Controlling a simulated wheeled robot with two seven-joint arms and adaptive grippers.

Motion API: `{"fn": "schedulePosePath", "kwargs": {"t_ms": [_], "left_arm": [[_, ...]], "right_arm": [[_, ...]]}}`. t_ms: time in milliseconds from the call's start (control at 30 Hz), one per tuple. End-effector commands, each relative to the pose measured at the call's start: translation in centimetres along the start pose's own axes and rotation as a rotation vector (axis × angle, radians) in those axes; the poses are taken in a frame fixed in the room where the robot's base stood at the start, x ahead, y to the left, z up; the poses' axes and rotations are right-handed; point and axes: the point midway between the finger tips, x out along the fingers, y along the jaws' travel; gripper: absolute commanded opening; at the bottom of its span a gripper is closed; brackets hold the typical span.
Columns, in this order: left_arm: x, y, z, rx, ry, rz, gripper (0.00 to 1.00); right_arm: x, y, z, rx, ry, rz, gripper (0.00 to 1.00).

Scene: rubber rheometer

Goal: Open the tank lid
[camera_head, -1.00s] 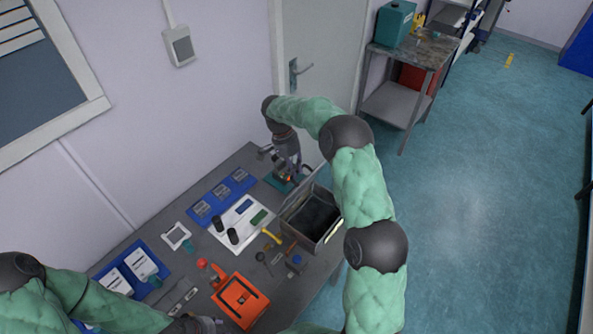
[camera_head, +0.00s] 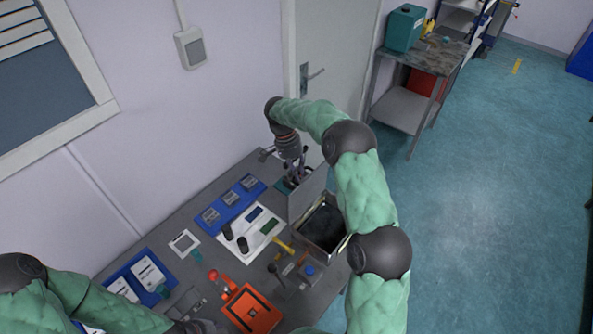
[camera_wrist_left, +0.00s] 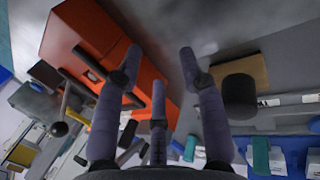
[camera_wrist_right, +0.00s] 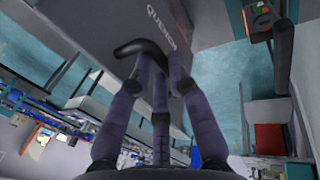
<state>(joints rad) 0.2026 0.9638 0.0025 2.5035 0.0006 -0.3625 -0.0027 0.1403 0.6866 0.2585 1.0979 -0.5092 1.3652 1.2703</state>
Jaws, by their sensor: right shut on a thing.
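The tank (camera_head: 343,243) is an open-topped metal box with a dark inside, at the right end of the table in the head view. Its grey lid (camera_head: 307,194) stands raised, about upright, along the tank's far left side. In the right wrist view the lid (camera_wrist_right: 110,22) carries the word QUENCH and a black curved handle (camera_wrist_right: 138,47). My right gripper (camera_wrist_right: 160,62) is shut on that handle; in the head view it (camera_head: 297,172) is behind the lid, partly hidden. My left gripper (camera_wrist_left: 158,62) is open and empty above the table near the orange device (camera_wrist_left: 85,50).
The table also holds the orange device (camera_head: 252,309), a yellow-handled tool (camera_head: 283,247), a white mat (camera_head: 262,240) with black cylinders, and blue trays (camera_head: 235,203). The wall and door (camera_head: 335,60) are close behind. A side bench (camera_head: 410,100) stands at the back right.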

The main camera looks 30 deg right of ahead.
Motion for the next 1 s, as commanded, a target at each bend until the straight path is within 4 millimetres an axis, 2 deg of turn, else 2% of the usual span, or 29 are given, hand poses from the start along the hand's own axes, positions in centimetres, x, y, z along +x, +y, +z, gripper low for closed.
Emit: {"fn": "schedulePosePath", "kwargs": {"t_ms": [33, 100, 133, 1000], "left_arm": [[0.1, 0.0, 0.0, 0.0, 0.0, 0.0, 0.4], [0.1, 0.0, 0.0, 0.0, 0.0, 0.0, 0.4], [0.1, 0.0, 0.0, 0.0, 0.0, 0.0, 0.4], [0.0, 0.0, 0.0, 0.0, 0.001, 0.0, 0.4]], "right_arm": [[1.5, 0.1, 1.0, -0.013, -0.022, 0.029, 0.22], [1.4, 0.1, 1.0, -0.013, -0.022, 0.028, 0.42], [1.4, 0.1, 1.0, -0.013, -0.022, 0.028, 0.43], [0.3, 0.0, 0.5, -0.007, -0.011, 0.014, 0.43]]}}
